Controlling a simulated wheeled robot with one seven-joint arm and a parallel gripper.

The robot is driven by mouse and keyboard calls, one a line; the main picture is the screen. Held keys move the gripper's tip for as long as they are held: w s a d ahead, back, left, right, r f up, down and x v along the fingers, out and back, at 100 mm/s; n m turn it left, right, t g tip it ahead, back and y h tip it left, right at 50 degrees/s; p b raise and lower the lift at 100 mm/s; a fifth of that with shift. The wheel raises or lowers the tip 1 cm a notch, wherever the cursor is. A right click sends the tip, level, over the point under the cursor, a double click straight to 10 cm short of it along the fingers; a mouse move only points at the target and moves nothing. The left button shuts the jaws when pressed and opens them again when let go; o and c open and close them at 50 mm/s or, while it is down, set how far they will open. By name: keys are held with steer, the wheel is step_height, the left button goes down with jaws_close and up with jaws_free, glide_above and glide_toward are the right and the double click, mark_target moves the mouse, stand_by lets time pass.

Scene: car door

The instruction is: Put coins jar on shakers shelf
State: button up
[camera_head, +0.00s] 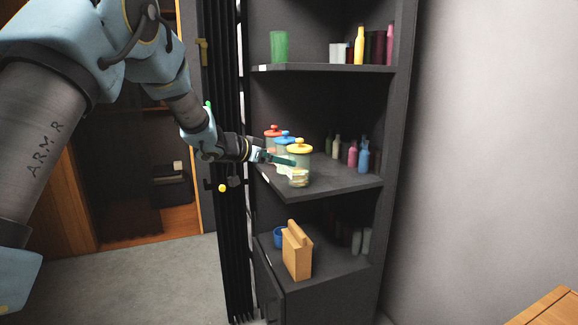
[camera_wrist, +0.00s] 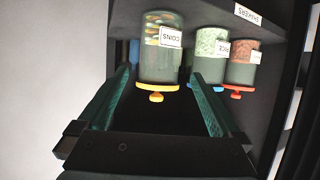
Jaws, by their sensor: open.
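The coins jar (camera_head: 300,171), clear with a yellow lid, stands upright on the middle shelf (camera_head: 337,178). The wrist view is upside down and shows the coins jar (camera_wrist: 159,60) with its "COINS" label and coins inside. My gripper (camera_head: 283,163) is open at the jar, its fingers spread to either side; contact cannot be told. In the wrist view, a label reading "SHAKERS" (camera_wrist: 248,14) sits on the edge of the shelf (camera_wrist: 205,14) under the jars.
A blue-lidded jar (camera_head: 284,143) and a red-lidded jar (camera_head: 272,134) stand left of the coins jar. Several bottles (camera_head: 363,157) stand to the right. The upper shelf (camera_head: 310,69) holds a green cup (camera_head: 279,46) and bottles.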

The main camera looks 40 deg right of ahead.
steer(key=w+a+n+t+y, duration=0.25)
steer(key=w+a, duration=0.35)
steer(key=a, duration=0.4)
steer(key=w+a+n+t+y, duration=0.1)
steer(key=w+a+n+t, duration=0.4)
steer(key=a, duration=0.5)
steer(key=w+a+f+n+y, duration=0.25)
steer(key=a+y, duration=0.25)
steer(key=a, duration=1.1)
steer(key=s+a+f+n+g+y, duration=0.1)
steer(key=s+a+f+n+y, duration=0.15)
steer(key=a, duration=0.45)
steer(key=s+a+f+n+g+y, duration=0.1)
steer(key=s+a, duration=0.3)
steer(key=a, duration=0.3)
steer(key=s+a+f+n+g, duration=0.1)
steer(key=s+a+g, duration=0.1)
steer(key=s+a, duration=0.3)
steer(key=s+a+f+n+g+y, duration=0.1)
steer(key=s+a, duration=0.4)
steer(key=s, duration=0.5)
steer(key=shift+s+f+n+g, duration=0.2)
steer(key=shift+f+n+g, duration=0.35)
steer(key=shift+f, duration=0.15)
